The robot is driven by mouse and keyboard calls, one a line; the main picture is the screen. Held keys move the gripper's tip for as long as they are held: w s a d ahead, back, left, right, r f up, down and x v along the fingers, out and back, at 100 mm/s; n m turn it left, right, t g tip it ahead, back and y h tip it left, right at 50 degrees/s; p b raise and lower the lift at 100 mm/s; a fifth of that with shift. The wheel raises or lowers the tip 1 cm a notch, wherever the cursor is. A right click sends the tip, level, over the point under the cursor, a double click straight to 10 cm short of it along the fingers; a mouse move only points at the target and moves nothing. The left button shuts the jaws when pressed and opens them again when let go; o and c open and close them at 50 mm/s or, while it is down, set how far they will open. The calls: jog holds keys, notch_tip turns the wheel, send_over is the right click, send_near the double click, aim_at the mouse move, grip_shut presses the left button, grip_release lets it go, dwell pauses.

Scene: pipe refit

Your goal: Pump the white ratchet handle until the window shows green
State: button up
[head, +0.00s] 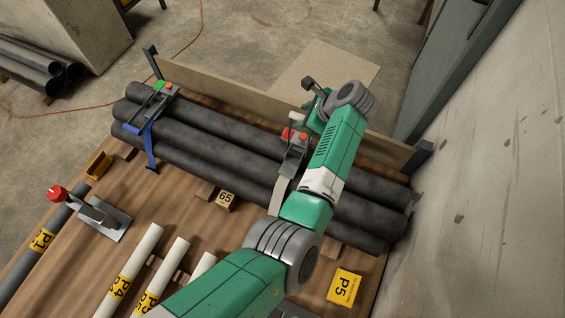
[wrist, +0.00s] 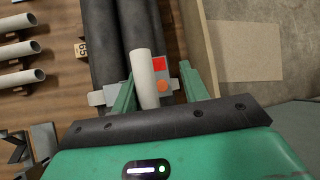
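The white ratchet handle (wrist: 145,72) stands up as a pale cylinder in the wrist view. My gripper (wrist: 158,72) is open, with its two green fingers on either side of the handle; the handle is nearer the left finger. I cannot tell whether they touch. The ratchet's window (wrist: 159,64) shows red, with an orange knob (wrist: 163,86) beside it. In the head view, this ratchet (head: 294,152) sits on the dark pipes with a pale strap (head: 281,191), and its window is red. My arm partly covers the area, and the fingertips are hidden there.
A second ratchet (head: 156,97) with a blue strap (head: 150,146) and a green window sits on the pipes' left end. A wooden board (head: 240,100) runs behind the pipes. White pipes (head: 137,262) and a red-knobbed fixture (head: 98,214) lie in front. A wall rises at right.

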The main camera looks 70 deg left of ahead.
dwell(0.3)
jog(key=shift+s+d+r+p, duration=0.15)
jog(key=shift+r+p, duration=0.35)
jog(key=shift+p, duration=0.6)
jog(key=s+d+p, duration=0.1)
jog(key=p, duration=0.2)
jog(key=shift+s+d+r, duration=0.1)
jog(key=shift+d+r, duration=0.05)
jog(key=shift+d, duration=0.05)
jog(key=shift+s+d+f+p, duration=0.25)
jog(key=shift+f+p, duration=0.05)
jog(key=shift+p, duration=0.25)
